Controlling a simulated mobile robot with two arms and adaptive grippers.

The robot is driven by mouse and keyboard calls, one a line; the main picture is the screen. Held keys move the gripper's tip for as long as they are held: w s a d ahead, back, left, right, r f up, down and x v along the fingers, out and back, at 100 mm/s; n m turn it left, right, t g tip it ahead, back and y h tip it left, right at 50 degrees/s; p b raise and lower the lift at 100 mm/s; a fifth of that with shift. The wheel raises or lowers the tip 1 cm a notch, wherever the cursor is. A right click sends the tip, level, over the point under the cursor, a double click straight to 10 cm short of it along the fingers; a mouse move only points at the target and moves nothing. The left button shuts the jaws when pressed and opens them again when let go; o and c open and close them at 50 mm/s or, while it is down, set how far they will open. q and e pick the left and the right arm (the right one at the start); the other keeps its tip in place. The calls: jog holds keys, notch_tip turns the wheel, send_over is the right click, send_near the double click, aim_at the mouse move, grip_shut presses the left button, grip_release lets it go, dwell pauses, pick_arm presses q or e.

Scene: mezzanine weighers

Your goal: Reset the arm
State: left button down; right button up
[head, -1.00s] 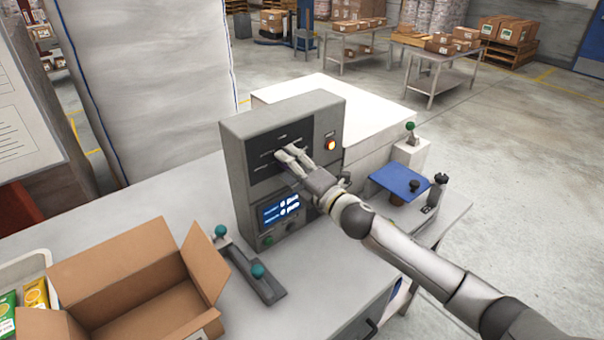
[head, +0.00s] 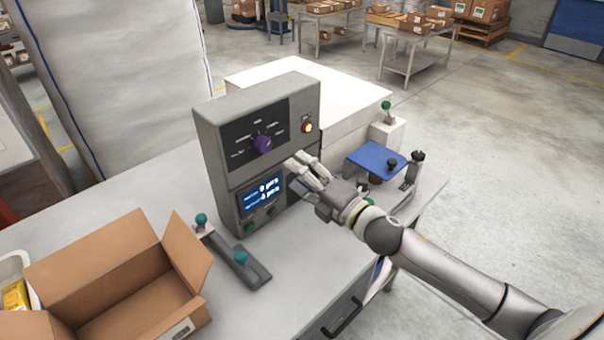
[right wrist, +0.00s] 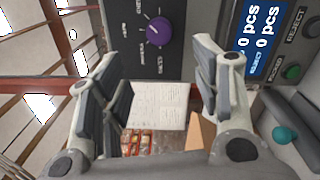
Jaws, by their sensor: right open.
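My right gripper (head: 306,166) is open and empty, a little in front of the grey control box (head: 222,134), right of its purple knob and apart from it. In the right wrist view both fingers (right wrist: 168,92) show spread, with nothing between them but distant background. The purple knob (head: 263,144) sits on the box's dark dial panel and also shows in the right wrist view (right wrist: 158,31). The blue display (head: 262,191) below it reads 0 pcs on two lines. My left gripper is not in view.
An open cardboard box (head: 95,262) stands on the grey table (head: 285,262) at left. A base with teal-knobbed levers (head: 238,259) lies beside it. A blue plate (head: 375,157) and a green-knobbed lever (head: 387,112) stand right of the control box. The floor at right is clear.

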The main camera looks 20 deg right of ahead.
dwell(0.4)
jog(key=s+f+m+g+h, duration=0.7)
jog(key=s+f+m+g, duration=0.2)
jog(key=s+f+m, duration=0.9)
jog(key=s+a+f+m+g, duration=0.2)
jog(key=s+g, duration=0.1)
jog(key=s, duration=0.4)
jog(key=s+a+f+m+g, duration=0.1)
jog(key=s+f+m+g, duration=0.1)
jog(key=s, duration=0.4)
notch_tip(320, 180, down, 29)
jog(key=s+g+b, duration=0.1)
jog(key=s+b, duration=0.1)
jog(key=b, duration=0.1)
jog(key=s+d+f+g+b, duration=0.1)
jog(key=s+d+f+b, duration=0.1)
jog(key=s+f, duration=1.4)
jog(key=shift+s+d+f+y, duration=0.3)
jog(key=shift+d+f, duration=0.15)
jog(key=shift+f, duration=0.35)
